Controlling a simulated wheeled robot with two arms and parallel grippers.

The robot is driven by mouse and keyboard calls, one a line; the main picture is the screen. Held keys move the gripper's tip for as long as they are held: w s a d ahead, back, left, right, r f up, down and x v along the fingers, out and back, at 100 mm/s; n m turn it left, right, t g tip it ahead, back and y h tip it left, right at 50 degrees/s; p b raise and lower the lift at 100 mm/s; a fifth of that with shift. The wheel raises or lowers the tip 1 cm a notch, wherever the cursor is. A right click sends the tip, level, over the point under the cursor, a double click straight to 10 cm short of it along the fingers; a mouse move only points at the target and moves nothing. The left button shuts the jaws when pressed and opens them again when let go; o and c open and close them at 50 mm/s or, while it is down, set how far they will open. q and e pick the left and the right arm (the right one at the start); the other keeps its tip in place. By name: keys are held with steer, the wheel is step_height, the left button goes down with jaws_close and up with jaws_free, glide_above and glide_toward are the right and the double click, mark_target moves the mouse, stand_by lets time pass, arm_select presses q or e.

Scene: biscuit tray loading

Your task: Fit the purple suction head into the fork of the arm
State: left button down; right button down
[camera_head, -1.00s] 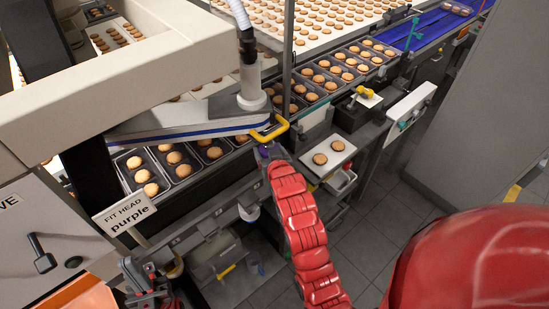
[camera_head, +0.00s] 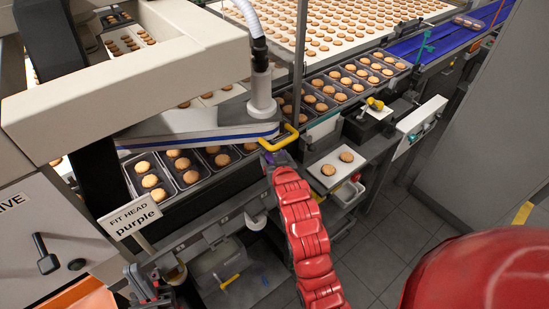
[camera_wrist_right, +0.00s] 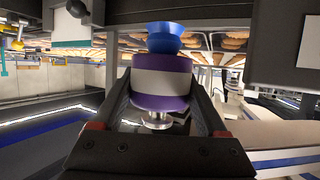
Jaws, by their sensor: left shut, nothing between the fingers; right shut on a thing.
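The purple suction head (camera_wrist_right: 160,82) has a white band and a blue cup on top, and sits upright between the fingers of my right gripper (camera_wrist_right: 152,118) in the right wrist view. In the head view my right gripper (camera_head: 272,160) is just below the yellow fork (camera_head: 279,138) at the end of the white arm (camera_head: 200,128). Only a little purple shows there, and I cannot tell whether the head touches the fork. My left gripper (camera_head: 150,288) is shut and empty at the lower left, below the sign.
A sign (camera_head: 130,216) reads "FIT HEAD purple". Biscuit trays (camera_head: 188,179) line the conveyor beneath the arm. A grey panel (camera_head: 478,140) stands at the right. Open floor shows at lower right.

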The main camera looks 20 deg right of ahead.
steer(key=shift+b, duration=0.55)
stand_by(1.2)
steer(key=shift+w+a+b, duration=0.3)
steer(key=shift+w+b, duration=0.2)
steer(key=shift+w, duration=0.3)
steer(key=shift+s, duration=0.1)
steer(key=shift+s+d+r, duration=0.1)
steer(key=shift+s+d, duration=0.15)
steer(key=shift+s, duration=0.3)
steer(key=shift+s+f+b, duration=0.1)
steer(key=shift+f+b, duration=0.25)
steer(key=shift+b, duration=0.5)
stand_by(0.6)
steer(key=shift+s+b, duration=0.1)
steer(key=shift+b, duration=0.3)
stand_by(0.5)
steer(key=shift+s+d, duration=0.1)
